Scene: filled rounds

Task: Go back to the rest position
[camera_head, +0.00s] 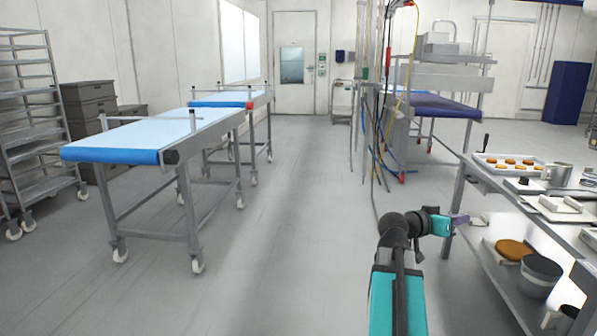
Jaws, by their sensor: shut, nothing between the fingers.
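My arm, teal and dark grey, rises from the bottom of the head view, right of the middle. Its wrist bends to the right. My gripper (481,221) is at the end, with a purple part behind it, and points right beside the left end of the steel worktable. The gripper is shut and holds nothing. From this view I cannot tell whether its tip touches the table frame.
The steel worktable (500,190) on the right carries a tray of round pieces (513,163); a bucket (540,277) and a brown disc (514,250) are below. A blue belt conveyor (112,150) and a rack (30,120) stand left. The middle floor (290,200) is clear.

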